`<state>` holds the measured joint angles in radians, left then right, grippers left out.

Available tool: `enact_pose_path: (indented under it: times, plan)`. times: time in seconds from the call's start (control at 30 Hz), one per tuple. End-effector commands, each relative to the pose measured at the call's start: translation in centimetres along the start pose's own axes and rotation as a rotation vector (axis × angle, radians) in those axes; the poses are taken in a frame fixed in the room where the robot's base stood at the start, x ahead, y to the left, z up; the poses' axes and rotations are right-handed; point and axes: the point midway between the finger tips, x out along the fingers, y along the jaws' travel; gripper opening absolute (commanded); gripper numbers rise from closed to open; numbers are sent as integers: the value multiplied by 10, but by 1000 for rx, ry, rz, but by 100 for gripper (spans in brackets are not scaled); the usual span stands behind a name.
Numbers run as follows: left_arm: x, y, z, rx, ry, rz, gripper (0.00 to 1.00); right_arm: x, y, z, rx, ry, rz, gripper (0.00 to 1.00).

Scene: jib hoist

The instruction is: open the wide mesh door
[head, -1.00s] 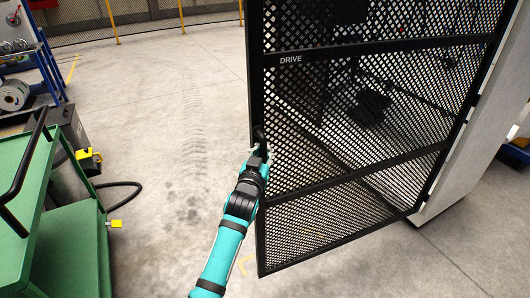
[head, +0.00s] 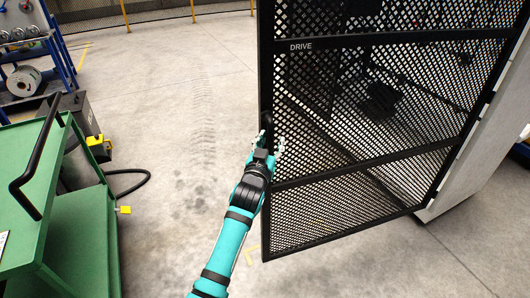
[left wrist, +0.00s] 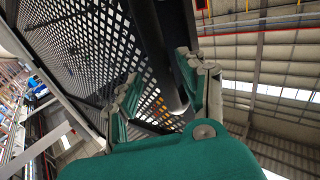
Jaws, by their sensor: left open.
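The wide mesh door (head: 350,155), a black frame with black diamond mesh and a "DRIVE" label, stands swung out from the pale cabinet (head: 478,165) on its right. Its free edge is on the left. A dark handle (head: 266,122) is on that edge; in the left wrist view the handle (left wrist: 172,75) runs between the fingers. My left gripper (head: 270,143) is at the handle, open, with one finger each side of the free edge. The left wrist view shows its spread fingers (left wrist: 162,92) around the handle, with gaps. My right gripper is out of view.
A green cart (head: 85,225) with a dark push bar stands at the left. Beside it is a dark box with a yellow part (head: 98,147) and a black hose (head: 132,180). A blue rack (head: 58,60) is behind. The floor between cart and door is clear.

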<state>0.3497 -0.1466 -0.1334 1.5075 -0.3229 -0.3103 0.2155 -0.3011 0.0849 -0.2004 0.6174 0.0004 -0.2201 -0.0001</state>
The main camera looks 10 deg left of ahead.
Motion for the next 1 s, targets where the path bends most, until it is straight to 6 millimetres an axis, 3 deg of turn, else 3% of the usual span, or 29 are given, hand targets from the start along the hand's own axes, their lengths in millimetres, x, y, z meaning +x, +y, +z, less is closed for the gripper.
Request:
enact_pose_path:
  times: [0.5,0.7,1.0]
  plan:
    - [-99,-4,2,0,-2,-4,42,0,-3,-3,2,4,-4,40]
    - [-114,-5,1,1,-2,-5,42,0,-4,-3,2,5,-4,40]
    - [-114,-5,1,1,-1,-5,42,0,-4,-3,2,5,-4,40]
